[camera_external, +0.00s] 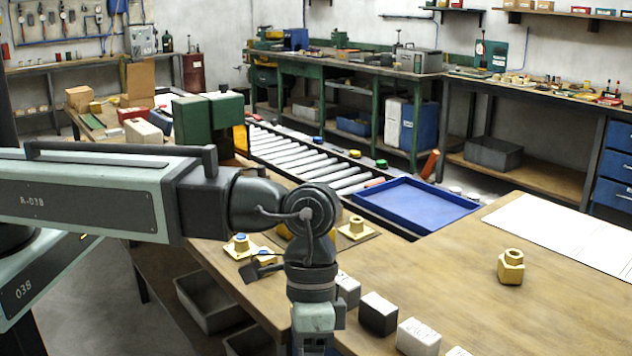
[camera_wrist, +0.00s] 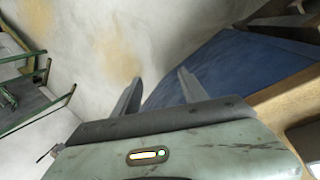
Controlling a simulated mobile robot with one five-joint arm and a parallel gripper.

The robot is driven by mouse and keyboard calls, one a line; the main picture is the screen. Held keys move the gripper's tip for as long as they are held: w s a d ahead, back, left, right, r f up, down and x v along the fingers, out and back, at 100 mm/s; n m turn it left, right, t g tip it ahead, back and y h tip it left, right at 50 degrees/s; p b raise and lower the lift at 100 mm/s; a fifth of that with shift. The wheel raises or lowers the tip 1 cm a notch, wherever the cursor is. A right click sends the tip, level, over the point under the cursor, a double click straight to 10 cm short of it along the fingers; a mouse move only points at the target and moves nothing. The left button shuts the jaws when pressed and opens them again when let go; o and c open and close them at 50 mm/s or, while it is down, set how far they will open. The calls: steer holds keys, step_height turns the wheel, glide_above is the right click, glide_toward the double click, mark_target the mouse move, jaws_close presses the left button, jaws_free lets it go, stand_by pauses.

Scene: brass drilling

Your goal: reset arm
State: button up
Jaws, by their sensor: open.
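My arm reaches in from the left in the external view and bends down at a dark round joint above the near table edge. My gripper shows in the wrist view (camera_wrist: 160,76), its two fingers apart with nothing between them. Behind them are a pale stained surface and a blue panel (camera_wrist: 225,70). In the external view the wrist runs down to the bottom edge, and the fingertips cannot be made out. A brass fitting (camera_external: 511,267) stands upright on the wooden table (camera_external: 580,300), well right of my arm and apart from it.
Blocks, including a black one (camera_external: 378,314) and a white one (camera_external: 417,338), line the table close to my wrist. Brass pieces on plates (camera_external: 356,228) sit behind it. A blue tray (camera_external: 415,205) and roller conveyor (camera_external: 300,160) lie beyond. The table's right side is mostly clear.

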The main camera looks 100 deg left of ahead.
steer(key=s+a+f+m+y, duration=0.2)
steer(key=s+a+y, duration=0.1)
steer(key=a, duration=0.6)
steer(key=shift+s+a+f+m+y+b, duration=0.2)
steer(key=shift+s+a+m+y+b, duration=0.15)
steer(key=shift+s, duration=0.4)
